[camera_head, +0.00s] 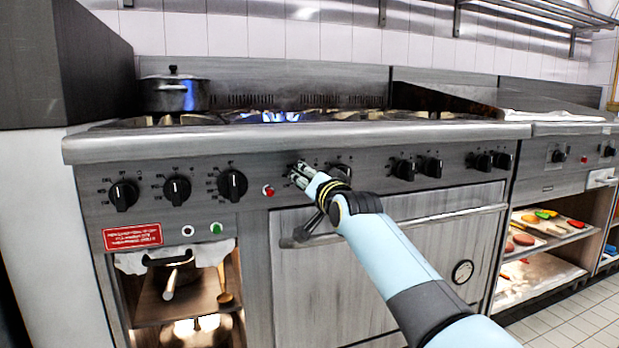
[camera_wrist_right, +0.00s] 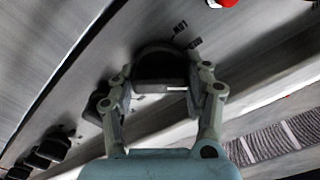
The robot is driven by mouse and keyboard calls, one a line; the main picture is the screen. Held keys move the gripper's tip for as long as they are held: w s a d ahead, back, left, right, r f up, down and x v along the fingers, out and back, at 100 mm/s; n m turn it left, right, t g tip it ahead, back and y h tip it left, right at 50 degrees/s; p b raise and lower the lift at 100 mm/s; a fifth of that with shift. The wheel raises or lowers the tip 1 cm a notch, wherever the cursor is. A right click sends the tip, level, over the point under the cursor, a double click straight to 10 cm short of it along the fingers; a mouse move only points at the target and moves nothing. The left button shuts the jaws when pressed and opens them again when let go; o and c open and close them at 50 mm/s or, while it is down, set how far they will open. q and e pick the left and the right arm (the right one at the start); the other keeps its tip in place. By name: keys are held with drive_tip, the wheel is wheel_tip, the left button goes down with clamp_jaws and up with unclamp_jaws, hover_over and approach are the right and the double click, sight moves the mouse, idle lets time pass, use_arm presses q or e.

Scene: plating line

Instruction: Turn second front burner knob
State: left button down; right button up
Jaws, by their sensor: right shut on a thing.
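A black burner knob (camera_wrist_right: 160,66) with a white mark sits between the two fingers of my right gripper (camera_wrist_right: 165,95) in the wrist view. The fingers are shut on its sides. In the head view my right gripper (camera_head: 301,176) reaches the steel control panel (camera_head: 375,165) just right of the red button (camera_head: 268,190) and mostly hides this knob. Another black knob (camera_head: 341,173) is close on its right, partly behind my gripper and wrist. My left gripper is in neither view.
Three black knobs, including one (camera_head: 232,185), are left of the red button. More knobs (camera_head: 403,169) continue right.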

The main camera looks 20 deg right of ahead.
drive_tip(key=n+p, duration=0.2)
drive_tip(key=n, duration=0.2)
drive_tip(key=shift+r, duration=0.1)
drive_tip(key=shift+a+n, duration=0.1)
drive_tip(key=shift+n, duration=2.3)
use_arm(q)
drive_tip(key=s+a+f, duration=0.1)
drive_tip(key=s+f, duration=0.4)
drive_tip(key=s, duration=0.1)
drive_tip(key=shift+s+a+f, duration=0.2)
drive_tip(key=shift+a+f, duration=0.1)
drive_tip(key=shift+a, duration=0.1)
use_arm(e)
drive_tip(key=shift+a+n, duration=0.1)
drive_tip(key=shift+n, duration=1.6)
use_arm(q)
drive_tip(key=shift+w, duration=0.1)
use_arm(e)
drive_tip(key=o, duration=1.1)
drive_tip(key=shift+o, duration=0.2)
